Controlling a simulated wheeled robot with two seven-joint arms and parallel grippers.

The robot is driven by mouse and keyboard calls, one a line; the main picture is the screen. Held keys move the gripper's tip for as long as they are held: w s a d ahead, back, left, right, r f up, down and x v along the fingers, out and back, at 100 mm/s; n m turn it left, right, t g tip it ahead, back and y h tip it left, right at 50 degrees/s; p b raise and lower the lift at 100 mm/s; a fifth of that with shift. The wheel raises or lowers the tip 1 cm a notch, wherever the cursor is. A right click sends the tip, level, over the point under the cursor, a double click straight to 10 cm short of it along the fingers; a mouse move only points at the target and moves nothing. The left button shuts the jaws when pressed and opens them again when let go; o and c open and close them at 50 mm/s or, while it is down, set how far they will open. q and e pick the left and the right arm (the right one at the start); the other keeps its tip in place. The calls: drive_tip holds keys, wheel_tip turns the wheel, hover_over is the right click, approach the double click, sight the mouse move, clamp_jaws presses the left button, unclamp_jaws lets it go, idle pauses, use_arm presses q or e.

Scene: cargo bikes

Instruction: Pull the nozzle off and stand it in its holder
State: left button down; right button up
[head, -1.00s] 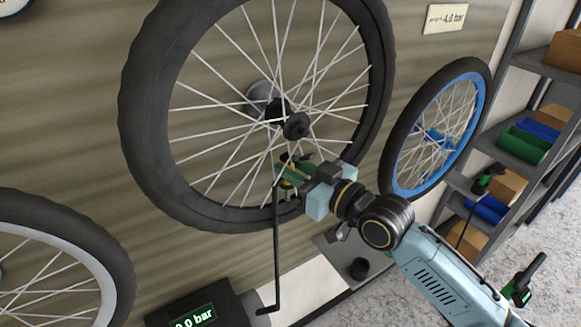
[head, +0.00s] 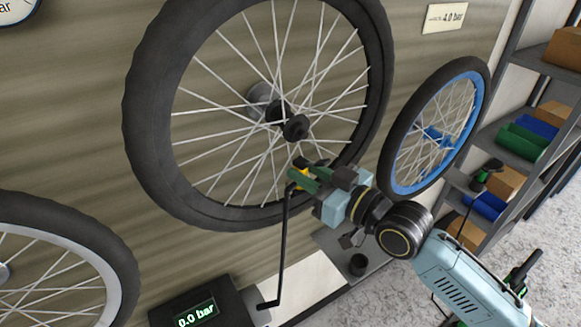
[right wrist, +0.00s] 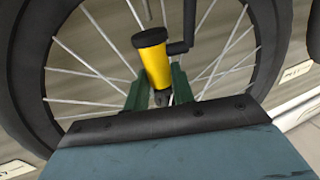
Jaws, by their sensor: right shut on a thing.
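The yellow nozzle (head: 298,180), with a black hose arm (head: 283,245) hanging from it, is in front of the lower part of the big black-tyred wheel (head: 160,190). My right gripper (head: 308,179) is shut on it. In the right wrist view the nozzle (right wrist: 152,58) stands out between the green fingers, slightly tilted. A thin grey stem (right wrist: 147,10) shows above its top, seemingly apart from it. A small black cup (head: 358,264), which looks like the holder, stands on a grey plate (head: 335,243) below and to the right of the gripper. My left gripper is out of view.
A black box with a display (head: 196,314) reading 0.0 bar sits below, by the hose's lower end. A blue-rimmed wheel (head: 471,110) hangs to the right. Shelves (head: 520,142) with bins stand at the far right. Another wheel (head: 122,265) is at lower left.

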drive_tip(key=p+v, duration=0.1)
drive_tip(key=v, duration=0.7)
drive_tip(key=shift+s+d, duration=0.2)
drive_tip(key=shift+d, duration=0.1)
